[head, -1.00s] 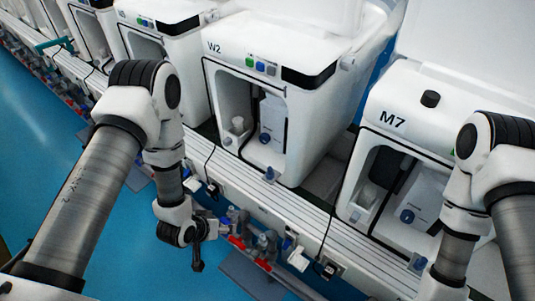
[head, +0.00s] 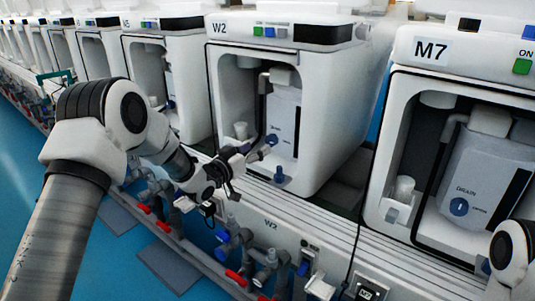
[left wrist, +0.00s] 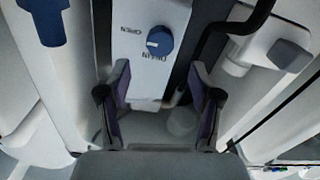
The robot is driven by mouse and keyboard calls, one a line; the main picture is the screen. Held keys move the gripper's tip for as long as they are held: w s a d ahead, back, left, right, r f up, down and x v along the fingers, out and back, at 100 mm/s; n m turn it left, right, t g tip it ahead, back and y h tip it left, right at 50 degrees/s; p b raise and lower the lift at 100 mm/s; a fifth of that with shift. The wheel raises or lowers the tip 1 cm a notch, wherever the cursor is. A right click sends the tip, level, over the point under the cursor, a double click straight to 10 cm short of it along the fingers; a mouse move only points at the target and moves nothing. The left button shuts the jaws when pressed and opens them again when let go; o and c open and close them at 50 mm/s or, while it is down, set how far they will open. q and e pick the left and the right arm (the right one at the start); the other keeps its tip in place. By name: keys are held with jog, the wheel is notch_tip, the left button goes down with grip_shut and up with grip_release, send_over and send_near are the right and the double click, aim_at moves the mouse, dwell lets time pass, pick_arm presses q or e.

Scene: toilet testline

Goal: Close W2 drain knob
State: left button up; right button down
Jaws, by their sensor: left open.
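The W2 unit (head: 290,110) is the white box with an open front bay in the middle of the head view. Its drain knob (head: 272,140), a small round blue knob, sits on the grey panel inside the bay. In the left wrist view the knob (left wrist: 159,41) shows clear, with inverted DRAIN and OPEN lettering beside it. My left gripper (head: 250,155) is at the front of the W2 bay, close to the knob. In the left wrist view its two fingers (left wrist: 159,72) stand apart with nothing between them, and the knob lies beyond their tips. My right gripper is out of view.
A blue fitting (head: 279,175) stands at the lower front of W2. The M7 unit (head: 463,140) stands to the right. Pipes with red and blue handles (head: 236,277) run below the ledge.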

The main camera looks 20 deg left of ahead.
aim_at(269, 141)
pick_arm(q)
jog(key=x, duration=0.1)
jog(key=b+x, duration=0.1)
jog(key=x, duration=0.3)
jog(key=shift+f, duration=0.25)
jog(key=shift+w+d+r, duration=0.15)
jog(key=shift+w+d, duration=0.05)
jog(key=shift+w, duration=0.25)
jog(key=c, duration=1.1)
jog(key=shift+c, duration=0.2)
